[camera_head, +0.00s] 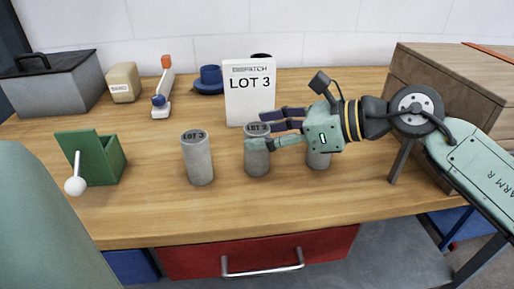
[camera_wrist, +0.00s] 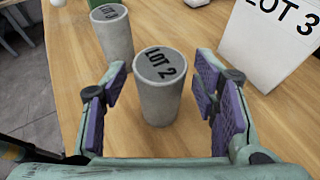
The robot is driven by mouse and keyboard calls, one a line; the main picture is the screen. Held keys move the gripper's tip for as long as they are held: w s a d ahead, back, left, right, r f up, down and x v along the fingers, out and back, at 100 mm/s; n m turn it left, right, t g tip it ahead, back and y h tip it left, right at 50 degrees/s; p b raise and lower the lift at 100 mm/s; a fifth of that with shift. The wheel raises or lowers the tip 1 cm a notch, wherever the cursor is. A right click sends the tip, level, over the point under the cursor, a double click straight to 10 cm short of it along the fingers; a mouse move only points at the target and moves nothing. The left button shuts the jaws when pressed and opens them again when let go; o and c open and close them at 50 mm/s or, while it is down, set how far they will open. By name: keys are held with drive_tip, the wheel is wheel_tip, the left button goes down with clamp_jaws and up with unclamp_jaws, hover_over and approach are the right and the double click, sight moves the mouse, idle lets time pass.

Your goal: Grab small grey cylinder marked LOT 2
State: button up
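The small grey cylinder marked LOT 2 (camera_wrist: 160,95) stands upright on the table in the wrist view, centred between the finger pads, with gaps on both sides. In the head view it is the middle cylinder (camera_head: 257,160), its label partly covered by a finger. My gripper (camera_head: 266,130) reaches in from the right, open, one finger in front of the cylinder and others behind. It also shows open in the wrist view (camera_wrist: 162,92). Another grey cylinder, marked LOT 3 (camera_head: 197,160), stands to the left, and in the wrist view (camera_wrist: 113,32) it is beyond LOT 2.
A third grey cylinder (camera_head: 319,160) is mostly hidden below my gripper. A white DISPATCH LOT 3 card (camera_head: 249,104) stands just behind the middle cylinder. A green box (camera_head: 95,155) is at left, a wooden drawer unit (camera_head: 430,85) at right. The table's front strip is clear.

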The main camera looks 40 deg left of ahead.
clamp_jaws()
idle(0.5)
drive_tip(key=shift+r, duration=0.15)
